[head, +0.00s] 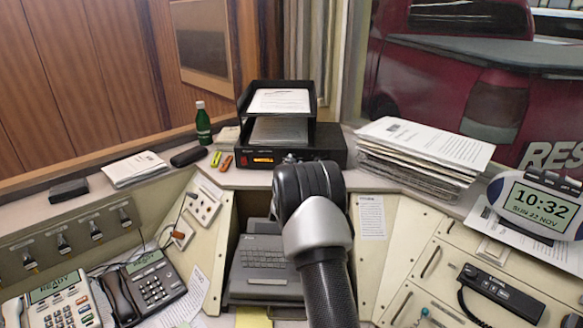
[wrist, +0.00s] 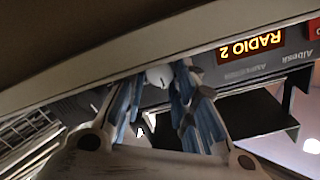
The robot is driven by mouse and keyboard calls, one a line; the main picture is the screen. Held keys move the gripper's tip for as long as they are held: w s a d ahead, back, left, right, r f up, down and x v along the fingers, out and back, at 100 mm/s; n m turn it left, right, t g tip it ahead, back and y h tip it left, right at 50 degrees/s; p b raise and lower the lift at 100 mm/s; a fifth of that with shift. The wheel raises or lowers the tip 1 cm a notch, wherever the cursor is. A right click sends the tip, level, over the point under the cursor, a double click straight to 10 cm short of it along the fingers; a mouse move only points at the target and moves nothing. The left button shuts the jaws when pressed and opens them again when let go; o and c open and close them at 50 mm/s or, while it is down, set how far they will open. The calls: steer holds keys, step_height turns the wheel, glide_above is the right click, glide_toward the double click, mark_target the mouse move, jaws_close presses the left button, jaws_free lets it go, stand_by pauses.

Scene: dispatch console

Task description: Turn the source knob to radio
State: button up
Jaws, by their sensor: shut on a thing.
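The black amplifier (head: 333,152) stands on the counter under the paper trays. It also shows tilted in the wrist view (wrist: 232,76), where its lit orange display (wrist: 251,44) reads "RADIO 2". A pale round knob (wrist: 159,75) on its front panel sits between the fingertips of my gripper (wrist: 158,84). The gripper's blue-padded fingers are shut on this knob from both sides. No label or pointer mark on the knob can be made out. In the head view my own arm hides the knob and the fingers.
Stacked paper trays (head: 283,88) stand on the amplifier. A green bottle (head: 203,122) and markers (head: 221,160) are to its left, a tall paper stack (head: 416,158) to its right. A keyboard machine (head: 262,262) sits in the recess below. A football-shaped clock (head: 538,207) is far right.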

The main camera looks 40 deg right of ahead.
steer(key=o, duration=1.1)
